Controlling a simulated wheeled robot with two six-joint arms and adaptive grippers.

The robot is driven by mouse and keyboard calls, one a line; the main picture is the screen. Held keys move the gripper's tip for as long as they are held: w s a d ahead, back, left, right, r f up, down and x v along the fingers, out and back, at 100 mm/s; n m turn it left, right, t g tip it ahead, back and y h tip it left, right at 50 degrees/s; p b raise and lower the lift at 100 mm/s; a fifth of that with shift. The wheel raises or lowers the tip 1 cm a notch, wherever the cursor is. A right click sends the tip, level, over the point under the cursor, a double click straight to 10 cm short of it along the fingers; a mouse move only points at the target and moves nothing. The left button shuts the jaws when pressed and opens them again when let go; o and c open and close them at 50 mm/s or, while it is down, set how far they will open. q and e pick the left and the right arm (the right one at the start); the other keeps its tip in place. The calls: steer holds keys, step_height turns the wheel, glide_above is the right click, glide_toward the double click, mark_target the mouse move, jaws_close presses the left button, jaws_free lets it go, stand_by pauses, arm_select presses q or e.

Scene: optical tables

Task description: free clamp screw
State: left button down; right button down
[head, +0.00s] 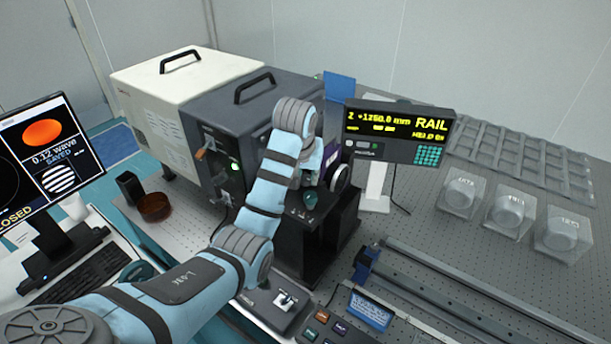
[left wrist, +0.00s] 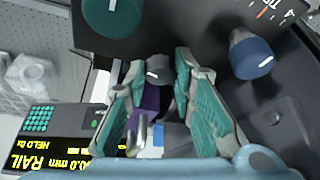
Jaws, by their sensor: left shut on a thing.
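My left gripper (left wrist: 159,72) is shut on a small grey knob with a white line, the clamp screw (left wrist: 158,66), whose end shows between the teal-padded fingertips in the left wrist view. In the head view my left arm reaches over a black mount (head: 318,225), and its wrist hides most of the left gripper and the screw. A teal knob (left wrist: 112,14) and a blue knob (left wrist: 250,57) sit on the dark body on either side of the fingers. The teal knob also shows in the head view (head: 310,199). My right gripper is not in view.
A readout (head: 400,131) showing "RAIL" and "HELD" stands close to the right of the wrist. Dark and white housings (head: 240,115) stand behind the arm. A long rail (head: 450,295) runs at front right. Clear boxes (head: 508,210) stand farther right.

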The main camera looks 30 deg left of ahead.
arm_select(q)
steer(key=m, duration=0.1)
steer(key=m+h, duration=0.1)
steer(key=m, duration=0.1)
steer(key=m+h, duration=0.1)
steer(key=m, duration=0.1)
steer(key=shift+a, duration=0.25)
steer(key=shift+a+m+h, duration=0.1)
steer(key=shift+m+h, duration=0.6)
steer(key=shift+m, duration=1)
steer(key=c, duration=1.3)
jaws_free()
steer(key=shift+w+g, duration=0.15)
steer(key=shift+g, duration=0.15)
steer(key=shift+c, duration=0.2)
